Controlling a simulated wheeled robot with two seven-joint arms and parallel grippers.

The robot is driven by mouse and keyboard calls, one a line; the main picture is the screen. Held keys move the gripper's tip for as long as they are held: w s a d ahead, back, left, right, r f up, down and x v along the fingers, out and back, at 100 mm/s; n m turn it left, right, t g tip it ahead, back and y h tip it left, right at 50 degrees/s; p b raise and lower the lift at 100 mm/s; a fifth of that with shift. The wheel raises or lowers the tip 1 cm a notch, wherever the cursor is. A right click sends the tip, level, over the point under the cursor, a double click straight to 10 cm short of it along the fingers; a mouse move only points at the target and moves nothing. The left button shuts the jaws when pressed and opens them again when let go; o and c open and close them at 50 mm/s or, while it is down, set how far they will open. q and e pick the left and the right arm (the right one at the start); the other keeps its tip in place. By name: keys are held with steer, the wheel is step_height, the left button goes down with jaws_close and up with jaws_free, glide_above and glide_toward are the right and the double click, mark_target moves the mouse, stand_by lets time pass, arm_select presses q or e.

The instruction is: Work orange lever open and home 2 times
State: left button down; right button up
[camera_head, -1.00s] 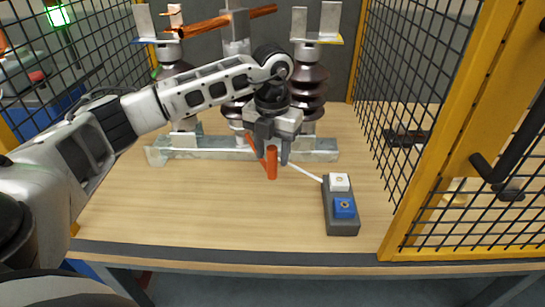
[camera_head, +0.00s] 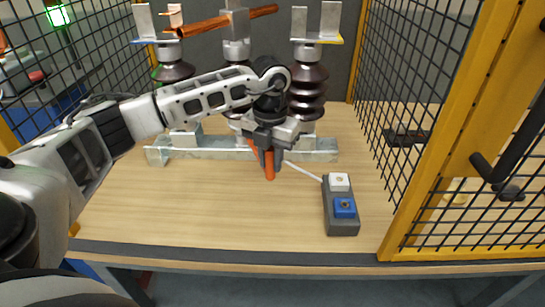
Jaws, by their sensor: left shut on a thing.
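The orange lever (camera_head: 269,171) points down and towards me in front of the grey metal base rail (camera_head: 312,156) of the isolator. My left gripper (camera_head: 267,158) is over it, with its fingers closed around the lever's upper part. The lever's lower end shows below the fingers. A second orange strip (camera_head: 252,147) shows just left of the fingers. The lever's pivot is hidden behind the gripper. My right gripper is not in view.
A grey control box (camera_head: 341,223) with a white and a blue button stands right of the lever. Brown insulators (camera_head: 308,85) and a copper bar (camera_head: 205,26) rise behind. A yellow-framed mesh door (camera_head: 445,130) stands at the right. The front of the wooden table is clear.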

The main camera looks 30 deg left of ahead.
arm_select(q)
steer(key=s+a+m+b, duration=0.1)
steer(key=s+a+m, duration=0.3)
steer(key=a, duration=0.4)
steer(key=s+a+m+b, duration=0.2)
steer(key=s+a+m, duration=0.3)
steer(key=a, duration=0.4)
steer(key=shift+s+a+r+m, duration=0.15)
steer(key=shift+s+a+m, duration=0.1)
steer(key=shift+m, duration=0.05)
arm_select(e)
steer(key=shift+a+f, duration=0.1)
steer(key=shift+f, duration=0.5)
arm_select(q)
steer(key=c, duration=1.3)
jaws_free()
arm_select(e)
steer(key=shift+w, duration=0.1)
arm_select(q)
steer(key=shift+o, duration=0.2)
step_height(320, 180, up, 16)
steer(key=p, duration=0.3)
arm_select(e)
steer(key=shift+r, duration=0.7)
